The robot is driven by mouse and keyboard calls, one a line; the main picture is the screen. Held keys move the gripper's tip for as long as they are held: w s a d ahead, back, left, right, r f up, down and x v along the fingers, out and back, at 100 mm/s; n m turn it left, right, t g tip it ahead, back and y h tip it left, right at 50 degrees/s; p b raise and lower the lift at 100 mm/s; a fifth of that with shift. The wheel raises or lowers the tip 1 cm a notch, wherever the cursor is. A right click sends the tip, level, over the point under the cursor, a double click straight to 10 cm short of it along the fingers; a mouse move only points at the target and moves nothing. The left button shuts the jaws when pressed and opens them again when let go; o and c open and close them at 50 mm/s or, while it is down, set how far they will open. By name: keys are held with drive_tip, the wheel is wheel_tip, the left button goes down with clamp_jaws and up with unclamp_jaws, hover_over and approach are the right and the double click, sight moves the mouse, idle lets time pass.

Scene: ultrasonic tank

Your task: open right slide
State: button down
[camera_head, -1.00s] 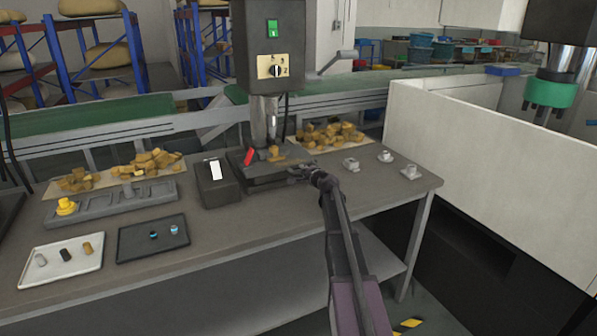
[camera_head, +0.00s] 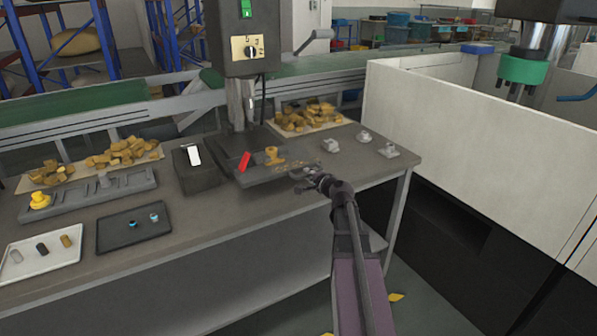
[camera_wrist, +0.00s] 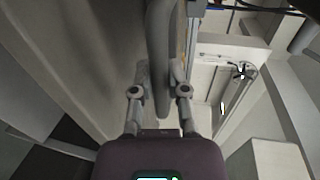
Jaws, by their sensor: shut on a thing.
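The slide (camera_head: 262,177) is a dark grey plate at the foot of the press (camera_head: 240,105). It sticks out toward the front of the bench and carries a yellow-orange part (camera_head: 273,156). A red piece (camera_head: 245,161) stands at its left. My gripper (camera_head: 305,178) is at the slide's right front corner. In the wrist view my gripper (camera_wrist: 159,85) has its two fingers closed around a rounded grey handle (camera_wrist: 163,35). The exact contact is partly hidden by the fingers.
A dark box with a white face (camera_head: 194,155) stands just left of the slide. Small grey fixtures (camera_head: 364,136) stand to the right on the bench. Two trays (camera_head: 135,230) lie at the left front. A white wall panel (camera_head: 470,140) borders the right.

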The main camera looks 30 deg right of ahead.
drive_tip(key=shift+s+d, duration=0.1)
drive_tip(key=shift+d, duration=0.2)
drive_tip(key=c, duration=0.6)
unclamp_jaws()
drive_tip(key=shift+c, duration=0.2)
drive_tip(key=shift+a, duration=0.1)
drive_tip(key=shift+s, duration=0.1)
